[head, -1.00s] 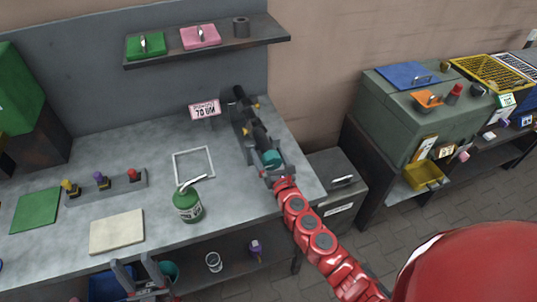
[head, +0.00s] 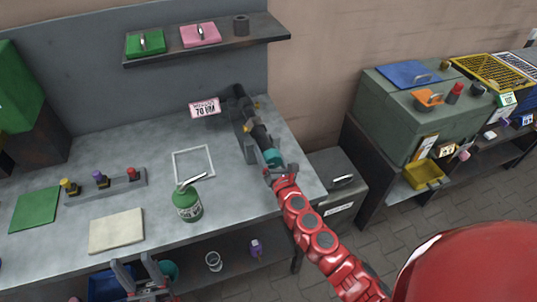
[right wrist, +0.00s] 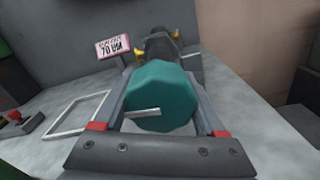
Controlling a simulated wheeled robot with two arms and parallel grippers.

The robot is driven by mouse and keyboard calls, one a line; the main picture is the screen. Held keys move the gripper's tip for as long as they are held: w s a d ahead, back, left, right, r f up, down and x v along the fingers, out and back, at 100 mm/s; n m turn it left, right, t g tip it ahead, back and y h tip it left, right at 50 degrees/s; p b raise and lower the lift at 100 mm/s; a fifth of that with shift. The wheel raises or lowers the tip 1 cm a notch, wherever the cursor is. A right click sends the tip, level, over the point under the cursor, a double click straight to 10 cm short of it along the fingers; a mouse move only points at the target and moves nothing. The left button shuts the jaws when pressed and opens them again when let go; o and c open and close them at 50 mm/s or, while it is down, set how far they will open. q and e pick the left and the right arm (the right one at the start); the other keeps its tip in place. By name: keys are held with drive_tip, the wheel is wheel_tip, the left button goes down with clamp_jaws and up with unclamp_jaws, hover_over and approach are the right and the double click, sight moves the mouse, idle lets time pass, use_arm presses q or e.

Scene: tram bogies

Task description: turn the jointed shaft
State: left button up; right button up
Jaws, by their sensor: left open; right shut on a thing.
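The jointed shaft (head: 258,133) is dark with yellow pins and lies along a grey stand at the right end of the bench. It ends in a teal knob (head: 273,158), which fills the middle of the right wrist view (right wrist: 163,97). My right gripper (head: 279,169) is shut on the teal knob, one finger on each side. A pink sign (head: 205,107) at the far end of the shaft reads "70 UM" the right way up, also in the right wrist view (right wrist: 117,49). My left gripper (head: 138,272) is open and empty at the bench's front edge.
A green canister (head: 187,204), a white square outline (head: 193,164), a cream board (head: 117,231) and a row of coloured knobs (head: 103,183) are on the bench (head: 140,130). A shelf (head: 215,42) hangs above. A grey cabinet (head: 340,180) stands to the right.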

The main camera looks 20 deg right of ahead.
drive_tip(key=m+b, duration=0.1)
drive_tip(key=m, duration=0.3)
drive_tip(key=shift+b, duration=0.35)
drive_tip(key=m+b, duration=0.1)
drive_tip(key=m, duration=0.3)
drive_tip(key=m+b, duration=0.1)
drive_tip(key=m, duration=0.3)
drive_tip(key=shift+a+r, duration=0.1)
drive_tip(key=shift+r, duration=0.05)
drive_tip(key=shift+m+b, duration=0.4)
drive_tip(key=shift+m, duration=1.7)
drive_tip(key=o, duration=1.3)
